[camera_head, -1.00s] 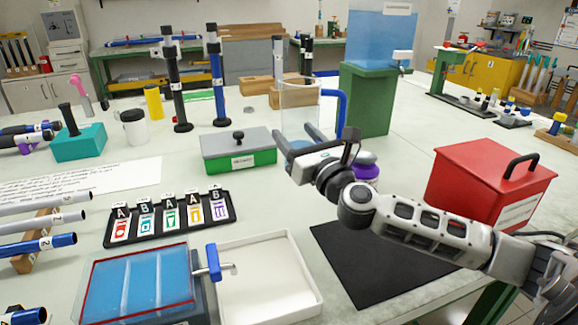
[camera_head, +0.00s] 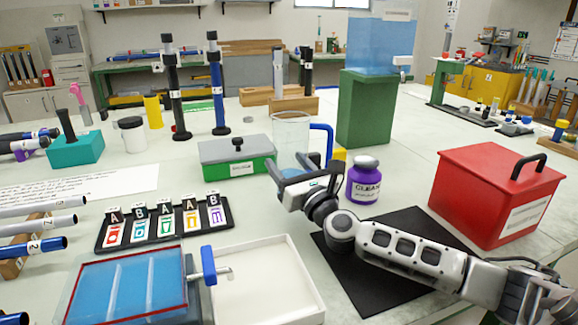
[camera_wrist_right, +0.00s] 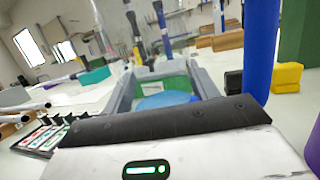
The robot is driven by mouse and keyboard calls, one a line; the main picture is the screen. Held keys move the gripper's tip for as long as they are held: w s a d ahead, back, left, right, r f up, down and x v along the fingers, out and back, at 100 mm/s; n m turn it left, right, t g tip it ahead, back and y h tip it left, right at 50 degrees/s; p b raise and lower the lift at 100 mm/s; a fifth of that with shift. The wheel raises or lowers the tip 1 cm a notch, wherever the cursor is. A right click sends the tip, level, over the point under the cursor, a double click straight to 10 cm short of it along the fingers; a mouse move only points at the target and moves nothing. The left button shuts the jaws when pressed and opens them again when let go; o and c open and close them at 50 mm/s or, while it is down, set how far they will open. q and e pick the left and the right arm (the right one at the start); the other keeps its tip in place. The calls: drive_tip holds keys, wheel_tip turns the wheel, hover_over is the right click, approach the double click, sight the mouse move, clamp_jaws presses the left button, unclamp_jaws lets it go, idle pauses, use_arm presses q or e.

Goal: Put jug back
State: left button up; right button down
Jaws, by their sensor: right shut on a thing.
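My right gripper (camera_head: 292,163) is shut on the jug's lower body, one finger on each side. In the right wrist view the fingers (camera_wrist_right: 163,85) flank the see-through body, with blue at its bottom. The blue handle (camera_wrist_right: 262,45) rises at the right there. The jug's base is hidden by the gripper, so I cannot tell whether it touches the table. My left gripper is not in view.
A green stand (camera_head: 365,110) bears a blue water tank (camera_head: 380,48) behind the jug. A purple bottle (camera_head: 364,182) stands close right of the gripper, by a black mat (camera_head: 400,285). A green box (camera_head: 237,158) is left, a white tray (camera_head: 265,285) in front, a red box (camera_head: 490,195) right.

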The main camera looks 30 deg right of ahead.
drive_tip(key=shift+f, duration=0.45)
drive_tip(key=c, duration=0.8)
unclamp_jaws()
drive_tip(key=o, duration=0.4)
drive_tip(key=shift+f, duration=0.15)
drive_tip(key=shift+a, duration=0.1)
